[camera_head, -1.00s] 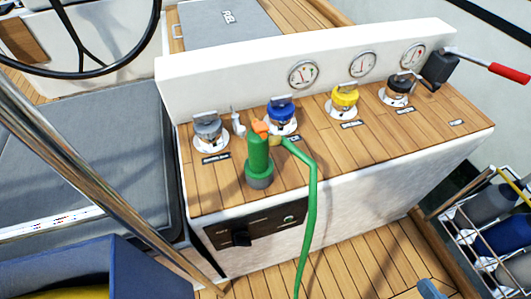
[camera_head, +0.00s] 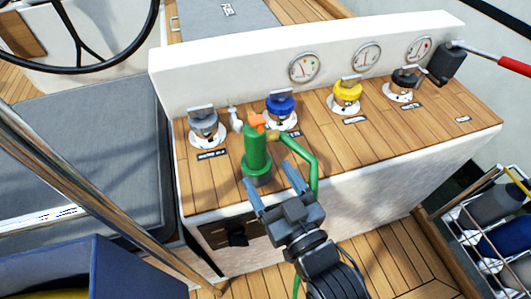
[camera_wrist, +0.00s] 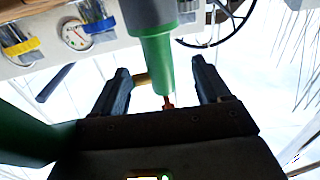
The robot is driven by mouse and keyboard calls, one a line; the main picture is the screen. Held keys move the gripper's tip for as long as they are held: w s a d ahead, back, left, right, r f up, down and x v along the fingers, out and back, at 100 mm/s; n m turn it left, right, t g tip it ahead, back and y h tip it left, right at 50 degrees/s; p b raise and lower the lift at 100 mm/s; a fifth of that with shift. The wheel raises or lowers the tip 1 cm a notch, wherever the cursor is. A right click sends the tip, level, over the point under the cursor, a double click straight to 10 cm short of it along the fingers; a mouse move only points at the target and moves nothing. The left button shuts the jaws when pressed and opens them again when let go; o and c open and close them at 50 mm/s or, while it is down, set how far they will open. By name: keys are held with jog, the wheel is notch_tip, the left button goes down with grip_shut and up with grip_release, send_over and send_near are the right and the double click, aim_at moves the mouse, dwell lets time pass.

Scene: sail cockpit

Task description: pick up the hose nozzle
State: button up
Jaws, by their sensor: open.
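The green hose nozzle (camera_head: 257,152) stands upright on the wooden console top, with an orange tip at its upper end and a grey base. Its green hose (camera_head: 309,160) leaves the right side and runs down over the console's front edge. My gripper (camera_head: 277,190) is open in front of the nozzle, its two fingers pointing toward it. In the wrist view the nozzle (camera_wrist: 157,62) shows between the fingers of my gripper (camera_wrist: 160,80), seemingly untouched. Whether the fingers reach around it is hard to tell. Part of the hose is hidden behind my gripper.
A grey-capped fitting (camera_head: 204,126), a blue one (camera_head: 281,110), a yellow one (camera_head: 346,95) and a black one (camera_head: 404,83) line the console behind the nozzle. A steel rail (camera_head: 95,185) slants at left.

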aim_at(260, 157)
jog(key=shift+r+p+x, duration=0.25)
jog(key=shift+x, duration=1.7)
jog(key=shift+r+p+x, duration=0.2)
jog(key=shift+x, duration=1.8)
jog(key=shift+d, duration=0.15)
jog(key=c, duration=1.4)
